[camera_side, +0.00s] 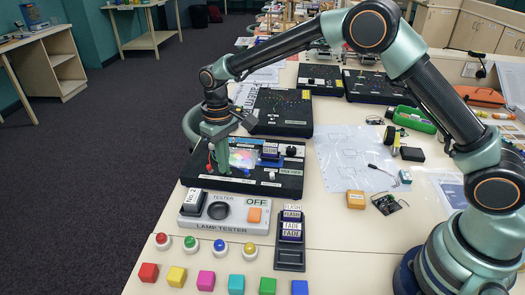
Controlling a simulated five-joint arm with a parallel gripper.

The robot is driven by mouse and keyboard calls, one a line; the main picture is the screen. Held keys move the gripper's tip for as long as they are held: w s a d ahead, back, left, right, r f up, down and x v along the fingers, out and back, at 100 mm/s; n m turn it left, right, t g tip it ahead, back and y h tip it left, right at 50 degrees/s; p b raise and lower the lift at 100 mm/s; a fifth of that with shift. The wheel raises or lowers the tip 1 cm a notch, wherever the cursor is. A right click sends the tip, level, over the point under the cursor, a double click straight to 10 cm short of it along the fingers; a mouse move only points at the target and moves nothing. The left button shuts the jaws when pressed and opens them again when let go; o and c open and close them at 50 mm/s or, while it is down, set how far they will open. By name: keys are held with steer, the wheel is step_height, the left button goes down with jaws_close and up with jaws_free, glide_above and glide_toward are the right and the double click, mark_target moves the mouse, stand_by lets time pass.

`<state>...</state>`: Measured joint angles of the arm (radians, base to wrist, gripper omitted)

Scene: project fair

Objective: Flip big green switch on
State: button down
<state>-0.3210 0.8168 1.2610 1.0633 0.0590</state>
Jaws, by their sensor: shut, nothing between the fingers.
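No part is clearly marked as a big green switch. A round green button (190,243) stands in the row of round buttons at the table's front left. A green block (267,286) lies in the front row of coloured blocks. My gripper (218,168) is shut and empty, pointing down over the left part of a black panel with a coloured screen (243,158). It is behind the button row and apart from both green things. Whether its tips touch the panel I cannot tell.
A grey lamp tester (225,228) marked OFF, with an orange switch (255,215), sits in front of the panel. A black rocker unit (291,250) is to its right. Another black panel (280,112) stands behind. A green tray (414,119) is at right.

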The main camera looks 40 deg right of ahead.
mark_target(227, 178)
steer(key=shift+f, duration=0.6)
steer(key=shift+f, duration=0.35)
steer(key=shift+f, duration=0.3)
steer(key=shift+f, duration=0.35)
steer(key=shift+f, duration=0.3)
steer(key=shift+w+d, duration=0.5)
steer(key=shift+d, duration=0.05)
steer(key=shift+r, duration=0.1)
steer(key=shift+s+a+r, duration=0.1)
steer(key=shift+a+r, duration=0.05)
steer(key=shift+r, duration=1.55)
steer(key=shift+s+a+r, duration=0.1)
steer(key=shift+r, duration=1.6)
